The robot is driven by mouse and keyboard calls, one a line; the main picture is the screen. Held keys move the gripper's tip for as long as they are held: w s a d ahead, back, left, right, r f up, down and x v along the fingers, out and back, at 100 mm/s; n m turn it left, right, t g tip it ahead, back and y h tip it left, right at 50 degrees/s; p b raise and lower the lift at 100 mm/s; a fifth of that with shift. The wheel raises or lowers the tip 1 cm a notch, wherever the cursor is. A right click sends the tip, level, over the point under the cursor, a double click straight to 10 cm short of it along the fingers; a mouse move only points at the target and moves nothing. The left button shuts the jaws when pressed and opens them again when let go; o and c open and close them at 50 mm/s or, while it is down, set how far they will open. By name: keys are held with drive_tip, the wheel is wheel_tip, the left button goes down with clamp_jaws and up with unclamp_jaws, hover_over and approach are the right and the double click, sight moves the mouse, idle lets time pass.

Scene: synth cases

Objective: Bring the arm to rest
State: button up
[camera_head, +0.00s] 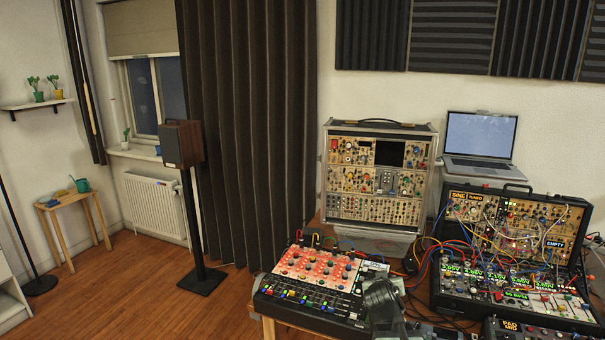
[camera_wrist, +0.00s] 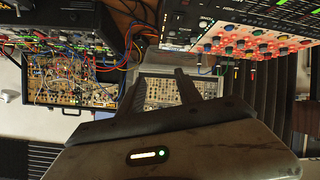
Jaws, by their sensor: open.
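My gripper (camera_wrist: 158,84) shows in the wrist view with its two dark fingers spread apart and nothing between them. In the head view my arm and gripper (camera_head: 380,284) are at the bottom, in front of the right end of the red-panelled mixer (camera_head: 318,272). The arm hides part of the mixer's right edge and some cables. I cannot tell from the head view whether the gripper touches the mixer.
A wooden-panelled synth rack (camera_head: 378,180) stands behind the gripper. An open synth case (camera_head: 515,225) with many patch cables is on the right, below a laptop (camera_head: 480,135). A speaker stand (camera_head: 192,220) is at left. The wooden floor (camera_head: 130,285) there is clear.

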drive_tip(key=s+a+f+g+y, duration=0.2)
drive_tip(key=s+a+f+g, duration=0.2)
drive_tip(key=s, duration=0.6)
drive_tip(key=s+a+f+g+y, duration=0.2)
drive_tip(key=s+a+f+g, duration=0.3)
drive_tip(key=s, duration=0.5)
wheel_tip(320, 180, down, 3)
drive_tip(key=shift+f+g, duration=0.1)
drive_tip(key=shift+g, duration=1.1)
drive_tip(key=shift+a, duration=0.1)
drive_tip(key=shift+s, duration=0.1)
drive_tip(key=shift+c, duration=0.5)
